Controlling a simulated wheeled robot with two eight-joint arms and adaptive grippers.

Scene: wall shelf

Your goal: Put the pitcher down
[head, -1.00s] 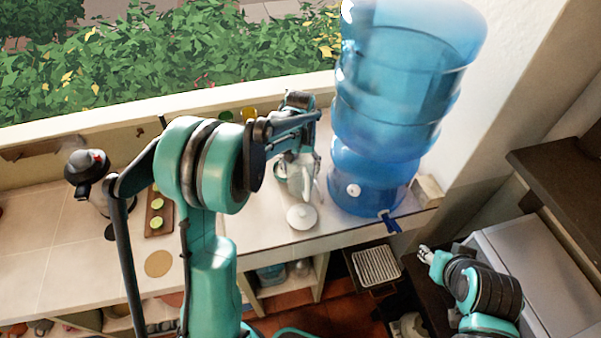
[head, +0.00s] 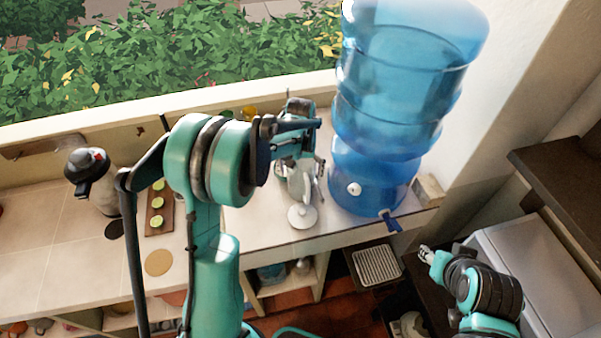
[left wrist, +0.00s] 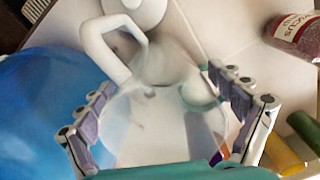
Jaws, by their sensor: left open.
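The clear pitcher (left wrist: 150,128) with a white handle stands on the counter, between the fingers of my left gripper (left wrist: 165,80) in the left wrist view. The fingers are spread apart on both sides of its body. In the head view the pitcher (head: 299,188) shows just below my left gripper (head: 305,160), partly hidden by it. A round white lid-like piece (head: 301,217) is in front of the pitcher. My right gripper (head: 427,254) is at lower right, far from the pitcher; its finger opening is too small to tell.
A big blue water dispenser (head: 365,185) stands close to the right of the pitcher. A board with green slices (head: 154,222) and a dark-topped jug (head: 95,180) are to the left. The counter's front edge is near. A red-brown jar (left wrist: 298,38) shows in the left wrist view.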

